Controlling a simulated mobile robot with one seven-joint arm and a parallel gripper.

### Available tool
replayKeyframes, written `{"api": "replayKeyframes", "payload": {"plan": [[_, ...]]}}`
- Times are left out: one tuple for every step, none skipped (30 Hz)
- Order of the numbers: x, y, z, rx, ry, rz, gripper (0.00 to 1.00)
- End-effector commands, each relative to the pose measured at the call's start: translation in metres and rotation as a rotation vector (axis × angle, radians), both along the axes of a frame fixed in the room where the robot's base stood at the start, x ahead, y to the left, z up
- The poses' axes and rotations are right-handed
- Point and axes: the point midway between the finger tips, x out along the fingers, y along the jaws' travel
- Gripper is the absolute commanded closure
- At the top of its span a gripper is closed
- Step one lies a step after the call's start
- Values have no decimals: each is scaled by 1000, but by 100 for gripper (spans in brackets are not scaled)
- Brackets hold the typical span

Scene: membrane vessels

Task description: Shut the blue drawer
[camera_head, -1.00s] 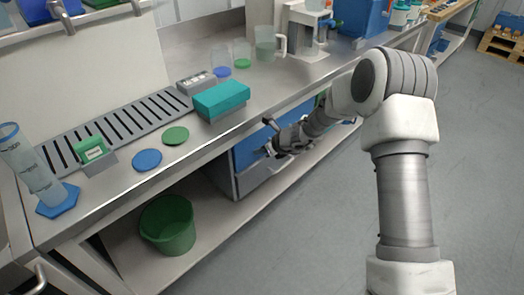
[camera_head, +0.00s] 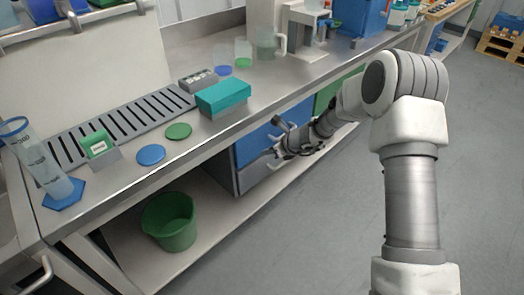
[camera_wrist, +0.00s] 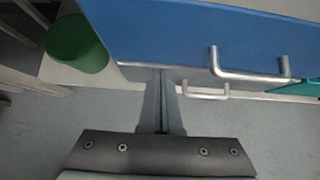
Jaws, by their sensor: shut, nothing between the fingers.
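The blue drawer (camera_head: 255,145) is under the bench top, left of a green front. Its blue front also fills the top of the wrist view (camera_wrist: 180,30), with a silver bar handle (camera_wrist: 250,72) on it. My gripper (camera_head: 277,160) is low in front of the drawer. In the wrist view its fingers (camera_wrist: 161,76) are shut and empty. Their tips are by the lower edge of the blue front, left of the handle. I cannot tell whether they touch it. My wrist hides part of the front in the head view. How far the drawer stands out is unclear.
A grey front with a second handle (camera_wrist: 205,94) is below the blue one. A green bin (camera_head: 169,222) stands on the low shelf to the left. A teal box (camera_head: 223,96) and coloured discs lie on the bench top.

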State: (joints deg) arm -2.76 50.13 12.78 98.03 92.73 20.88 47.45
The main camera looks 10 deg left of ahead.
Motion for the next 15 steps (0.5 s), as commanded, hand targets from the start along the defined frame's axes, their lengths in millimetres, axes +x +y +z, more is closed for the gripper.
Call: {"api": "replayKeyframes", "payload": {"plan": [[0,-4,0,-1,1,-1,100],[0,-7,2,-2,1,-2,100],[-4,-15,15,-2,-3,-4,100],[-8,-20,20,-2,-2,-4,100],[-12,-24,26,-3,-2,-4,100],[-15,-30,32,-3,-2,-4,100],[-18,-34,37,-3,-1,-4,100],[-21,-37,41,-3,-1,-4,100],[-25,-42,47,-4,-1,-4,100],[-27,-46,50,-4,-1,-4,100],[-29,-48,54,-3,-1,-4,100],[-32,-51,58,-3,1,-3,100],[-34,-54,60,-4,0,-2,100],[-35,-56,63,-4,-1,-3,100],[-37,-59,65,-4,0,-4,100]]}}
